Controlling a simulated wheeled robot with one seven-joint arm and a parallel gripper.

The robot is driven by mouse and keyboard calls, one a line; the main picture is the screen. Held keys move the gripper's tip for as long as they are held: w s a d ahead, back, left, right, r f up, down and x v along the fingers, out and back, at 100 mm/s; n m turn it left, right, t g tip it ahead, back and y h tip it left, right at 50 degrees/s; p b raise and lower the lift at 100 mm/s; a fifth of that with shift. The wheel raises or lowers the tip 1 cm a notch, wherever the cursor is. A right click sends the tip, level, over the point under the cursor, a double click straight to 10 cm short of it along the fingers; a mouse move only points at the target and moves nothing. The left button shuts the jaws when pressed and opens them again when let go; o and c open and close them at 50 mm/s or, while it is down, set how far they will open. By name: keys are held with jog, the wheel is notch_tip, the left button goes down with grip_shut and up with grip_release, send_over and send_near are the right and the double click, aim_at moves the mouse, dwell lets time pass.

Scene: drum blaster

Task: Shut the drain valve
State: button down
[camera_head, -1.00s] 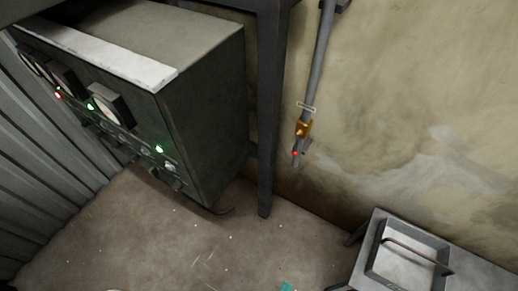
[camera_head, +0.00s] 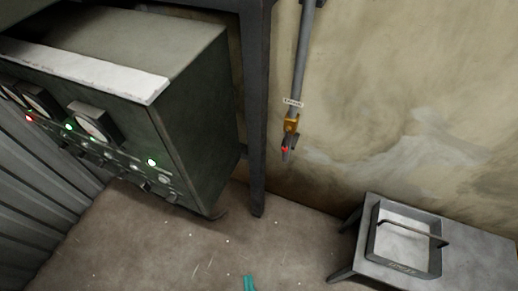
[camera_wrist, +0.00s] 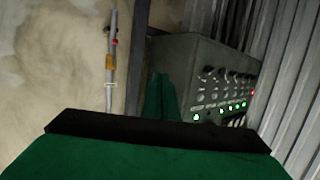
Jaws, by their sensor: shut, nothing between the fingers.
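The drain valve (camera_head: 291,124) is a small brass-coloured body on a thin grey pipe against the wall. A small pale label sits above it, and a red spot and a dark part sit below it near the pipe's end. The lever's position is too small to tell. In the wrist view the valve (camera_wrist: 109,62) is at the upper left, with the red spot above it. My gripper's green fingers (camera_wrist: 160,82) are together and empty, apart from the valve and to its right in that view. In the head view only the teal gripper tip (camera_head: 248,283) shows at the bottom edge.
A dark control cabinet (camera_head: 185,110) with gauges and lit lamps stands at the left. A dark upright leg (camera_head: 256,120) stands between cabinet and pipe. A low metal stand (camera_head: 470,240) with a handled tray (camera_head: 376,250) is at lower right. The floor between is clear.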

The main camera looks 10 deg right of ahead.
jog(key=shift+a+f, duration=0.1)
jog(key=shift+a, duration=0.05)
jog(key=w+d+f+n+g+h, duration=0.1)
jog(key=w+f+n+g+h, duration=0.15)
jog(key=w+f+n, duration=1.05)
jog(key=w+d+r+h, duration=0.2)
jog(key=w, duration=0.6)
jog(key=w+d+r+m+t+h, duration=0.1)
jog(key=w+d+r+h, duration=0.1)
jog(key=w, duration=0.7)
jog(key=w+d+r+m+h, duration=0.1)
jog(key=w+d+h, duration=0.3)
jog(key=w, duration=0.4)
jog(key=shift+w+r, duration=0.4)
jog(key=shift+r, duration=0.45)
jog(key=shift+t, duration=0.35)
